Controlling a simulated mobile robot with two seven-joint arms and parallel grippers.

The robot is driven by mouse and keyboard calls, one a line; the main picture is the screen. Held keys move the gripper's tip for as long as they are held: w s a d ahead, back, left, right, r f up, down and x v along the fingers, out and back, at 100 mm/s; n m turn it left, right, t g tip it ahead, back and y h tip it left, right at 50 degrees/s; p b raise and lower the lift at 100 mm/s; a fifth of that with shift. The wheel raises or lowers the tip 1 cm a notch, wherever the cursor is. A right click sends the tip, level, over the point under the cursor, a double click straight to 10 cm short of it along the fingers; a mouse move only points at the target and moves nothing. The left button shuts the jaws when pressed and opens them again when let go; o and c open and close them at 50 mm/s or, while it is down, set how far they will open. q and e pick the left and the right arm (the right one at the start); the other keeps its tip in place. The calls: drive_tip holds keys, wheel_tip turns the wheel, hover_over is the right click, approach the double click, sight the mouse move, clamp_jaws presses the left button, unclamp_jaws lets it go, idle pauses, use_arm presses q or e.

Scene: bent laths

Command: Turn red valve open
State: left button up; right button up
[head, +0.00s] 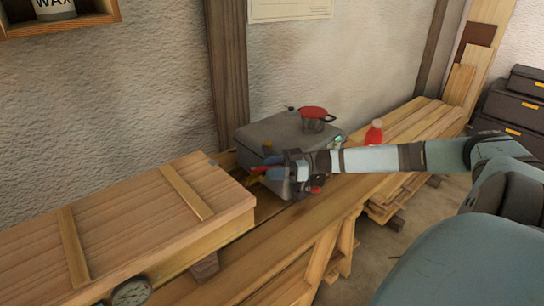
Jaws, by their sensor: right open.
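A red round valve wheel (314,112) sits on top of a grey box-like unit (262,132) on the wooden bench. My right arm comes in from the right across the front of this unit. My right gripper (262,168) is at the unit's front left side, below and left of the red wheel and apart from it. It is open, and nothing shows clearly between its fingers. The arm hides part of the unit's front, where a small red part (316,190) shows under the wrist.
A wooden crate (130,215) with a slatted lid stands on the bench at left, near a round gauge (131,292). A red bottle (374,133) stands right of the unit. A wooden post (228,70) and plaster wall are behind. Dark cases (515,105) are stacked at far right.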

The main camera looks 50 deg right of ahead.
drive_tip(key=p+v, duration=0.1)
drive_tip(key=v, duration=1.2)
drive_tip(key=shift+s+d, duration=0.25)
